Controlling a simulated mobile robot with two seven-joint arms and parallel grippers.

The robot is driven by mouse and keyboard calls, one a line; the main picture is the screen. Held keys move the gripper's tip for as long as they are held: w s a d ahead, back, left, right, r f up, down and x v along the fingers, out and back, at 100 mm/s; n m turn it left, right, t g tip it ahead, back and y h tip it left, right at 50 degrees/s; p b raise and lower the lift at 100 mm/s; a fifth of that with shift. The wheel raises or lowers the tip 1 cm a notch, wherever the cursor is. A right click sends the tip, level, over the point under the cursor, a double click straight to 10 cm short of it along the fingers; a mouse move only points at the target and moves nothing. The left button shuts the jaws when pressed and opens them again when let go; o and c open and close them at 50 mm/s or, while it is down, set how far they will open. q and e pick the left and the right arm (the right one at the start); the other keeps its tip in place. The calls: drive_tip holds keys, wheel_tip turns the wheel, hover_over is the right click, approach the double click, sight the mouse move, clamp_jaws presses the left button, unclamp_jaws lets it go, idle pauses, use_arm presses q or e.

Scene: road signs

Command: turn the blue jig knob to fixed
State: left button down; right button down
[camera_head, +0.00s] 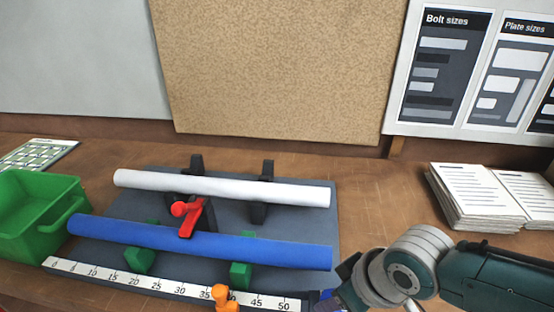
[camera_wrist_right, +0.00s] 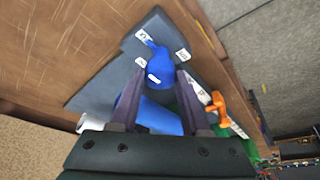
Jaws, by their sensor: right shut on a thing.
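The blue jig knob (camera_wrist_right: 158,68) shows in the right wrist view, on a corner of the dark grey jig base (camera_wrist_right: 105,82). A narrow blue pointer (camera_wrist_right: 148,40) sticks out from it toward one of several small white labels around it; their lettering is too small to read. My right gripper (camera_wrist_right: 161,78) is shut on the knob, with one finger on either side. In the head view my right gripper (camera_head: 336,290) is at the base's front right corner, and the knob is mostly hidden there. My left gripper is not in view.
A blue tube (camera_head: 200,240) and a white tube (camera_head: 225,188) lie across the jig, with a red clamp (camera_head: 186,217) between them. A ruler (camera_head: 150,281) and an orange piece (camera_head: 222,298) are in front. A green bin (camera_head: 30,225) stands left; papers (camera_head: 480,197) lie right.

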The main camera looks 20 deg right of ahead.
drive_tip(key=shift+c, duration=1.8)
unclamp_jaws()
drive_tip(key=shift+s+r+p, duration=0.2)
drive_tip(key=shift+r+p, duration=0.1)
drive_tip(key=shift+r, duration=0.15)
drive_tip(key=p+v, duration=0.2)
drive_tip(key=v, duration=0.6)
drive_tip(key=shift+s+r, duration=0.15)
drive_tip(key=shift+r, duration=0.25)
